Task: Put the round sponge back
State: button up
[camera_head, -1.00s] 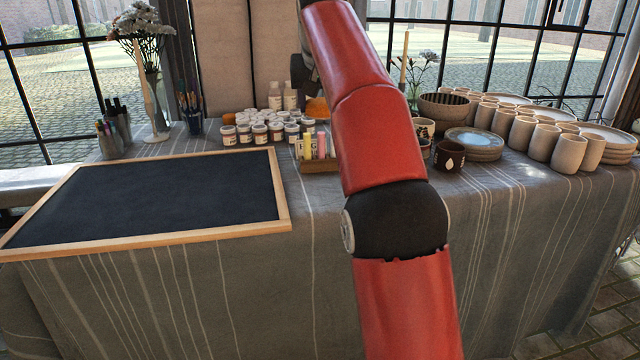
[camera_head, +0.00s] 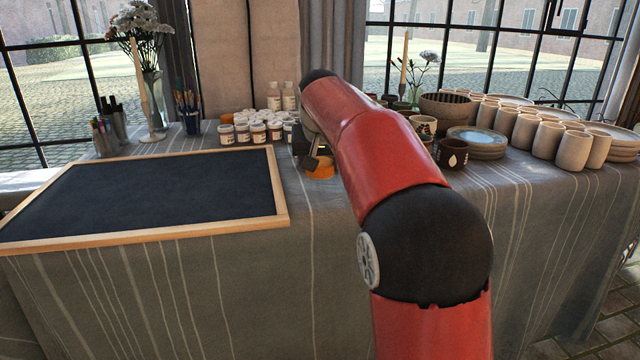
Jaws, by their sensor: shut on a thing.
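The orange round sponge (camera_head: 321,173) is low over the grey cloth, just right of the chalkboard's far right corner. My gripper (camera_head: 317,161) is shut on it from above. My red arm (camera_head: 385,165) reaches in from the front and covers part of the view there. I cannot tell whether the sponge touches anything below it. The small tray of colored sticks seen earlier at this spot is hidden behind my gripper and arm.
A wood-framed chalkboard (camera_head: 150,195) lies at left. Several paint jars (camera_head: 258,132) and two bottles (camera_head: 289,96) stand behind the gripper. A dark cup (camera_head: 452,153), stacked plates (camera_head: 476,143) and several beige cups (camera_head: 548,141) stand at right. The front cloth right of the chalkboard is clear.

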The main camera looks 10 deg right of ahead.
aim_at(320, 178)
jog(key=shift+f+b, duration=0.4)
jog(key=shift+f, duration=1.5)
jog(key=shift+f, duration=0.15)
jog(key=o, duration=1)
jog(key=shift+c, duration=0.2)
jog(key=p+v, duration=0.1)
jog(key=v, duration=1.1)
jog(key=s+f, duration=0.6)
jog(key=s, duration=0.4)
jog(key=s+d+f+n, duration=0.1)
jog(key=s+f, duration=0.6)
jog(key=s, duration=0.4)
jog(key=s+f+n+y, duration=0.1)
jog(key=s+f, duration=0.5)
jog(key=s, duration=0.4)
jog(key=shift+s+f+g, duration=0.15)
jog(key=shift+s+g, duration=0.05)
jog(key=shift+g, duration=0.2)
jog(key=shift+d, duration=0.15)
